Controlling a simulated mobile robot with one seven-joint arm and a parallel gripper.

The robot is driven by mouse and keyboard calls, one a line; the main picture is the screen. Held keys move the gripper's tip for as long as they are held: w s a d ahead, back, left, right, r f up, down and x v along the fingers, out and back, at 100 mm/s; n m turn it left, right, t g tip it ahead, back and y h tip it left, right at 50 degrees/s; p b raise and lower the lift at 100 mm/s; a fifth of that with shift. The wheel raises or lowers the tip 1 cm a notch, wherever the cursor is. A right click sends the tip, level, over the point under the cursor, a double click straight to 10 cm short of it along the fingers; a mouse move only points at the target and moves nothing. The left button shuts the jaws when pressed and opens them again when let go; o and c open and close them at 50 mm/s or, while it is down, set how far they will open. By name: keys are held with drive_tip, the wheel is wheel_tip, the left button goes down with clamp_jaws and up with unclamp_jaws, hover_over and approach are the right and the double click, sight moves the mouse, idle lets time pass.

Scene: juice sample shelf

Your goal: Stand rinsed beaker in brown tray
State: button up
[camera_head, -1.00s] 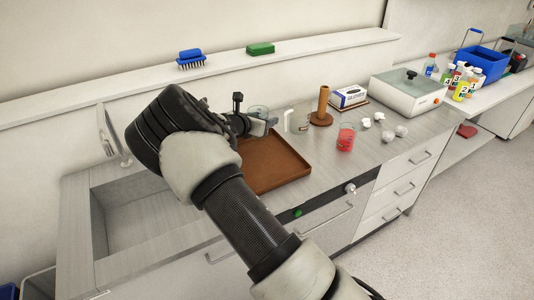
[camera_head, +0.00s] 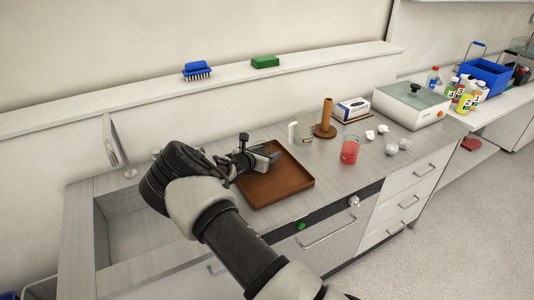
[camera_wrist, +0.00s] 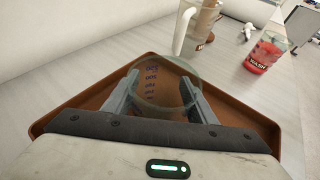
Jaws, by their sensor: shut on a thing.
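A clear glass beaker with blue markings (camera_wrist: 152,84) is between the fingers of my gripper (camera_wrist: 160,95), which is shut on it. In the wrist view I look down past its round rim, over the tray. The brown tray (camera_head: 283,190) lies on the counter beside the sink; its rim also shows in the wrist view (camera_wrist: 42,125). In the head view my gripper (camera_head: 268,158) is over the back left part of the tray, and the beaker is hard to make out there. I cannot tell whether its base touches the tray.
A clear vessel with a white upright piece (camera_head: 306,130) stands just behind the tray. Right of it are a brown peg stand (camera_head: 327,118), a beaker of red liquid (camera_head: 350,151) and several crumpled white pieces (camera_head: 391,149). The sink (camera_head: 135,235) lies to the left.

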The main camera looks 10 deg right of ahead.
drive_tip(key=shift+f, duration=0.25)
drive_tip(key=o, duration=1.3)
drive_tip(key=shift+r, duration=0.1)
drive_tip(key=shift+r, duration=0.2)
drive_tip(key=shift+s+a, duration=0.2)
drive_tip(key=shift+a, duration=0.1)
drive_tip(key=v, duration=1.1)
drive_tip(key=shift+s+r, duration=0.1)
drive_tip(key=shift+s, duration=0.05)
